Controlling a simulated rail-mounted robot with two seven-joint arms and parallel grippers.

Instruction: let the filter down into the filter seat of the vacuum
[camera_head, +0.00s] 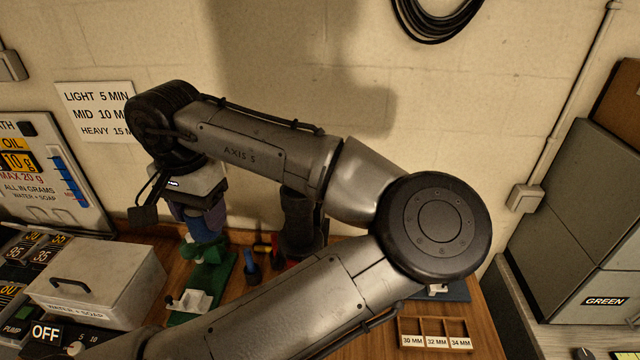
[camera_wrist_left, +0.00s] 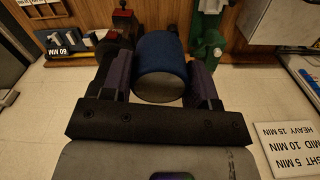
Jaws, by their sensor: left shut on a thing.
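My left gripper (camera_head: 203,218) points down and is shut on the filter (camera_head: 208,229), a dark blue cylinder. In the left wrist view the filter (camera_wrist_left: 162,55) sits between the two fingers, its greyish round end facing the camera. In the head view the filter is above and just behind a green stand (camera_head: 212,272) with a white part low on it. A dark upright body (camera_head: 300,222), which looks like the vacuum, stands to the right, partly behind my arm. I cannot make out the filter seat. My right gripper is out of view.
A white lidded box (camera_head: 97,283) labelled water + soap stands left of the green stand. A small blue piece (camera_head: 252,268) is on the table right of the stand. A wooden tray (camera_head: 435,326) with size labels lies at the front right. My arm hides much of the table.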

